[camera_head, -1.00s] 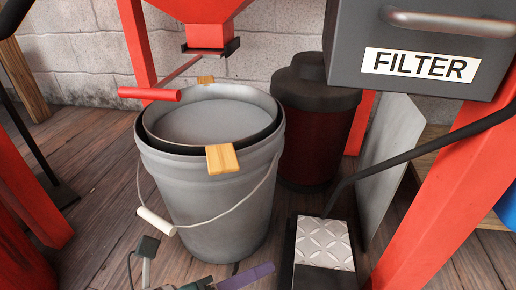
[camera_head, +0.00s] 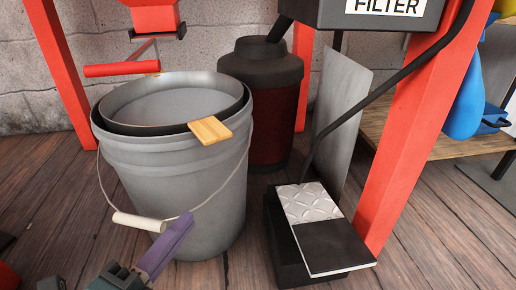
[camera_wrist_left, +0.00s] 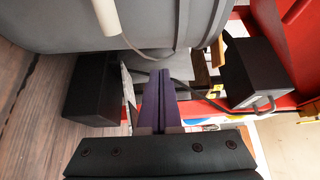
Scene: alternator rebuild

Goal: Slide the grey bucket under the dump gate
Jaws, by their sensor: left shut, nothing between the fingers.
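The grey bucket (camera_head: 185,195) stands upright on the floor at the left of the head view, with a wire bail and a white grip (camera_head: 138,222) hanging on its front. It fills the upper left of the left wrist view (camera_wrist_left: 50,25). The dump gate (camera_head: 155,32) is a dark fitting under a red hopper, above and behind the bucket, with a red-handled lever (camera_head: 112,69). My left gripper (camera_head: 182,226) has purple fingers, shut and empty, in front of the bucket's lower side; I cannot tell whether they touch it. The fingers also show in the wrist view (camera_wrist_left: 160,85).
A dark red and black canister (camera_head: 262,110) stands behind the bucket. A black pedal with a tread plate (camera_head: 310,203) is on the floor to its right, beside a red post (camera_head: 415,125). A FILTER box (camera_head: 365,14) hangs above. Planks at front right are clear.

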